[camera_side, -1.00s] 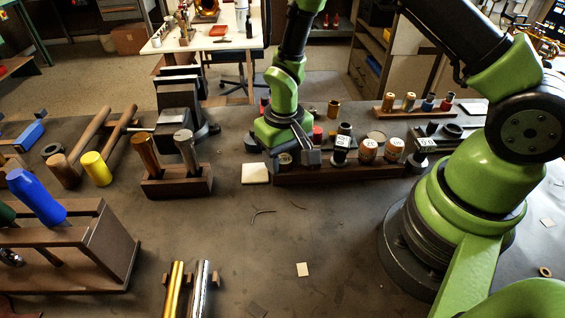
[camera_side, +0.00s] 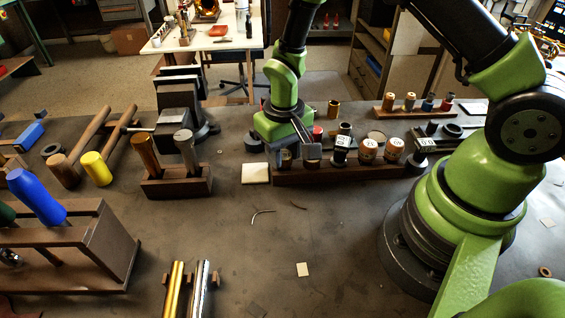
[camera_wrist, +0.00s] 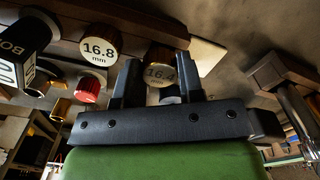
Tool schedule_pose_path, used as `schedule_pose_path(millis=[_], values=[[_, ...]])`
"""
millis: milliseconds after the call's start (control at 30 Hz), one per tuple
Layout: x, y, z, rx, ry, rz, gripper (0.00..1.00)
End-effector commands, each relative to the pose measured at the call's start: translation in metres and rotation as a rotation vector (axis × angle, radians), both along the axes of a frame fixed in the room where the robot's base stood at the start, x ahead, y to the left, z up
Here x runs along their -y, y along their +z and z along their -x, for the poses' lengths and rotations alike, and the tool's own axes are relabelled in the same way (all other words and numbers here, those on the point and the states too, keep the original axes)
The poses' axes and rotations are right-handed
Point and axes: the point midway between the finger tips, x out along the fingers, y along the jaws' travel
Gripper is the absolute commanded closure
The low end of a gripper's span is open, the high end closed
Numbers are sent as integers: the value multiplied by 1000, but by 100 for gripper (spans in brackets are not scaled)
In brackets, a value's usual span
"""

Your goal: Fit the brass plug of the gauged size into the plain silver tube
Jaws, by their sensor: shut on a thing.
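My gripper (camera_side: 298,148) is at the left end of the dark plug rack (camera_side: 325,178). In the wrist view its two dark fingers (camera_wrist: 160,78) are on either side of a brass plug marked 16.4 (camera_wrist: 160,74), shut on it. In the side view this plug (camera_side: 284,155) is partly hidden and looks still at the rack; I cannot tell if it is lifted. Another plug marked 16.8 mm (camera_wrist: 100,48) stands beside it. Several more labelled plugs (camera_side: 367,150) stand along the rack. A silver tube (camera_side: 201,282) lies beside a gold tube (camera_side: 175,284) at the bottom of the side view.
A wooden block (camera_side: 178,186) holding a brass rod and a silver rod stands left of the rack, with a pale square pad (camera_side: 255,173) between. A vise (camera_side: 178,110) and mallets (camera_side: 88,135) are behind. The bench middle is mostly clear, with small scraps.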

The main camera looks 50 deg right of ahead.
Motion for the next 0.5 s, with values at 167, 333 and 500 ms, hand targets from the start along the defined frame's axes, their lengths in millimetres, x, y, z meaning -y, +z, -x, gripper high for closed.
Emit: schedule_pose_path(millis=[167,333,500], values=[[0,12,0,2,1,0,89],[0,23,0,2,-1,0,89],[0,33,0,3,0,0,89]])
